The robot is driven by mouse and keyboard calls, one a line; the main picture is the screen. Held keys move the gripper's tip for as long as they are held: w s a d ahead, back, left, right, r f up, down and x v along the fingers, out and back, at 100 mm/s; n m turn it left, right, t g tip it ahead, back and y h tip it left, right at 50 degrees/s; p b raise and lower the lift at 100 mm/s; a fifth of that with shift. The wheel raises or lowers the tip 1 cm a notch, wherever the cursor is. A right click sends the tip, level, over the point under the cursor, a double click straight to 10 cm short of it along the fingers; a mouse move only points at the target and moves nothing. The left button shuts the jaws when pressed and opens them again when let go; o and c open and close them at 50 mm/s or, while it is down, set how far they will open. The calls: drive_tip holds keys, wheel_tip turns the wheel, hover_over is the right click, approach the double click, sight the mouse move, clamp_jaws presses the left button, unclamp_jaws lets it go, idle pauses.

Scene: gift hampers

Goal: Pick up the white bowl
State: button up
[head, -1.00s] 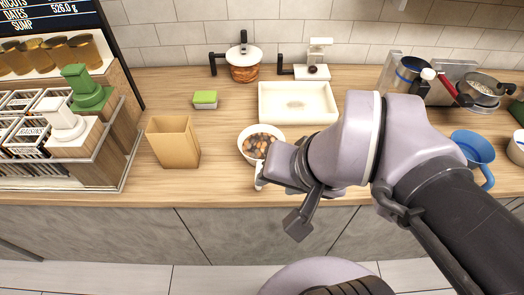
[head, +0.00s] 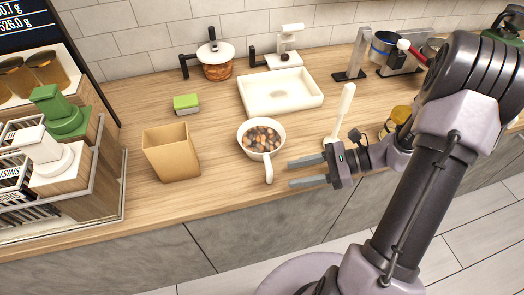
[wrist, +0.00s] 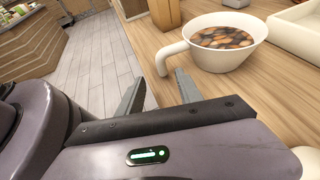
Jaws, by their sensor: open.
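The white bowl (head: 277,134) stands upright on the wooden counter with brown and dark pieces inside. Its handle points toward the counter's front edge. In the wrist view the bowl (wrist: 226,58) is ahead and to the right, with its handle on the near left side. My gripper (head: 306,172) is open and empty, just right of the bowl's handle in the head view. Its two fingers point left and do not seem to touch the bowl. The fingers also show in the wrist view (wrist: 158,92).
A tan bin (head: 171,152) stands left of the bowl. A white tray (head: 243,99) lies behind it, and a white upright tool (head: 343,112) stands right. A green-topped box (head: 186,103) and a lidded pot (head: 216,64) are farther back. Bare counter lies between bin and bowl.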

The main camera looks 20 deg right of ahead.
sight(270, 177)
drive_tip(key=b+x, duration=0.3)
drive_tip(key=x, duration=0.5)
drive_tip(key=shift+w, duration=0.2)
clamp_jaws()
idle(0.9)
